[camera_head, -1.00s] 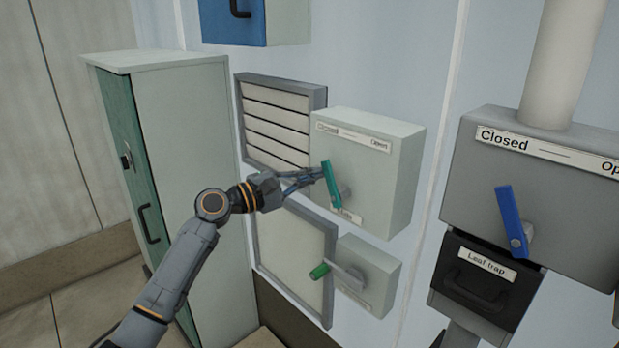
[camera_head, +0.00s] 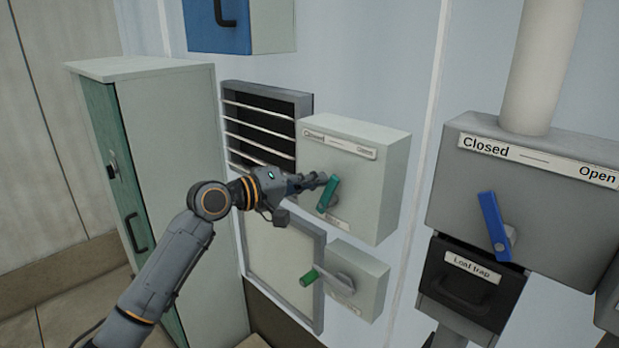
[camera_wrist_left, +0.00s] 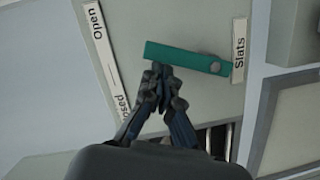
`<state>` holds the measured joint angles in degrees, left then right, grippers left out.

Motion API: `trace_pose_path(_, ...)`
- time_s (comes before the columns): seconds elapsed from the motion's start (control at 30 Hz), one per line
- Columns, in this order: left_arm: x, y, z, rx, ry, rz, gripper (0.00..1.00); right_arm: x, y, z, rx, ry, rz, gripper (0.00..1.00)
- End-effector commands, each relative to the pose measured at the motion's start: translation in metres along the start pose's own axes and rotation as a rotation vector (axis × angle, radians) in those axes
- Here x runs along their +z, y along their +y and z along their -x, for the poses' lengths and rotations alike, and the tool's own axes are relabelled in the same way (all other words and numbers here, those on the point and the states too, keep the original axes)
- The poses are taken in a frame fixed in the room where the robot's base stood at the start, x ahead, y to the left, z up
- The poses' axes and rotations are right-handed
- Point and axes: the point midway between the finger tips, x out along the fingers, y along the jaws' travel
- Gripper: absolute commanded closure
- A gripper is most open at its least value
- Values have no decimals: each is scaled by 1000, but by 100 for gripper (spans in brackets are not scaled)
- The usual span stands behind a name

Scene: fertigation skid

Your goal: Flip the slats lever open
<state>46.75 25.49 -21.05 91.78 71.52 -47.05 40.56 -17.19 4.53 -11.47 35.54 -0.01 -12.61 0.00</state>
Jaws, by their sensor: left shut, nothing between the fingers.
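The slats lever (camera_head: 328,194) is a teal bar on the front of a pale box (camera_head: 372,190). Its top leans to the right. In the wrist view the lever (camera_wrist_left: 190,58) lies across the box face, between a "Slats" label (camera_wrist_left: 239,48) and an Open/Closed strip (camera_wrist_left: 106,62). The slatted vent (camera_head: 262,128) beside the box shows dark gaps between its slats. My left gripper (camera_head: 318,181) is shut and empty, its fingertips at the lever's left side. In the wrist view the fingertips (camera_wrist_left: 160,72) are right at the lever's edge; contact is hard to tell.
A grey box with a blue lever (camera_head: 494,226) and a leaf trap (camera_head: 470,278) are at the right. A tall cabinet (camera_head: 180,180) stands at the left, close to my arm.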

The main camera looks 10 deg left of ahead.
Motion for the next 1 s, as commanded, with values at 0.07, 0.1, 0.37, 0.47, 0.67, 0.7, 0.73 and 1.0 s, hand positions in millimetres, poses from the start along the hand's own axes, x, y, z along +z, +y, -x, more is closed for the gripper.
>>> trace_pose_path(0.07,2,2,0,-9,-1,-33,100,0,0,2,0,0,0,41)
trace_pose_path(0.1,3,2,-1,-13,-1,-49,100,0,0,2,0,0,0,41)
trace_pose_path(0.37,7,3,-2,-26,-1,-103,100,0,0,4,1,0,0,41)
trace_pose_path(0.47,8,3,-2,-28,-1,-109,100,0,1,4,1,0,0,41)
trace_pose_path(0.67,8,2,-2,-28,-1,-110,100,0,1,4,1,0,0,41)
trace_pose_path(0.7,8,2,-2,-28,-1,-110,100,0,1,4,1,0,0,41)
trace_pose_path(0.73,8,2,-2,-28,-1,-109,100,0,1,4,1,0,0,41)
trace_pose_path(1.0,4,7,-2,-28,0,-109,100,0,3,10,4,-1,1,41)
